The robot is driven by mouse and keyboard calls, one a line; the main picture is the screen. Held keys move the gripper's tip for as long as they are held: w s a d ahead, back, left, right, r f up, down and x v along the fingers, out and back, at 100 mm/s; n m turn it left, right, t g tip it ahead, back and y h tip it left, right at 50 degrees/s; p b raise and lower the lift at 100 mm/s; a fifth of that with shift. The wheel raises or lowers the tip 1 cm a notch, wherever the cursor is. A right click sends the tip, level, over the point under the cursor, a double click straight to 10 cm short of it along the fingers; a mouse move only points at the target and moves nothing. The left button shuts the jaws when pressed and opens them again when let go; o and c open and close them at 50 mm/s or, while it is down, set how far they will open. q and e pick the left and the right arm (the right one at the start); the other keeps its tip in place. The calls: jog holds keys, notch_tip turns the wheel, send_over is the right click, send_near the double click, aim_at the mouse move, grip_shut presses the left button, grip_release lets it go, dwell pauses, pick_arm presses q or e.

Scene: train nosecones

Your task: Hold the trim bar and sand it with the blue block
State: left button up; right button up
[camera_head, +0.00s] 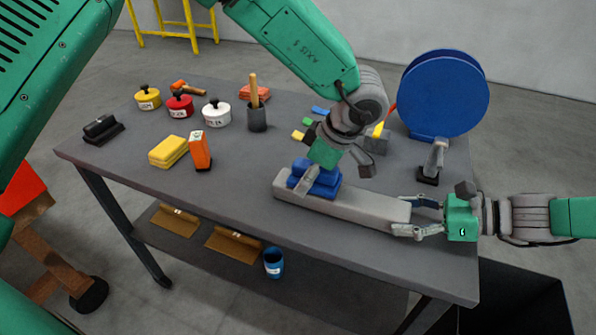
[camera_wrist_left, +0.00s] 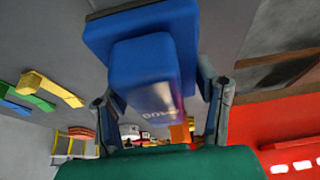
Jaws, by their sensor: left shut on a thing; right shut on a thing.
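The blue sanding block (camera_head: 322,176) sits on the left part of the long grey trim bar (camera_head: 370,204), which lies on the table. My left gripper (camera_head: 312,172) comes down from above and is shut on the block's raised grip. In the left wrist view the blue block (camera_wrist_left: 150,70) fills the upper middle, between the two fingers. My right gripper (camera_head: 412,216) is shut on the right end of the bar, one finger on each side. The block's underside is hidden.
The dark table (camera_head: 230,185) also carries a yellow block (camera_head: 168,151), an orange container (camera_head: 200,151), several lidded tins and a dark cup (camera_head: 257,118). A large blue disc (camera_head: 445,93) stands at the back right. The table front beside the bar is clear.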

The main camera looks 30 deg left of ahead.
aim_at(281, 175)
pick_arm(q)
jog(key=shift+w+d+r, duration=0.1)
jog(key=shift+d, duration=1.1)
jog(key=shift+a, duration=0.6)
pick_arm(e)
jog(key=shift+d, duration=0.1)
pick_arm(q)
jog(key=shift+s+a, duration=0.15)
jog(key=shift+a, duration=1.7)
jog(key=shift+s+a, duration=0.1)
jog(key=shift+a, duration=1.8)
notch_tip(281, 175, up, 8)
pick_arm(e)
jog(key=o, duration=1.5)
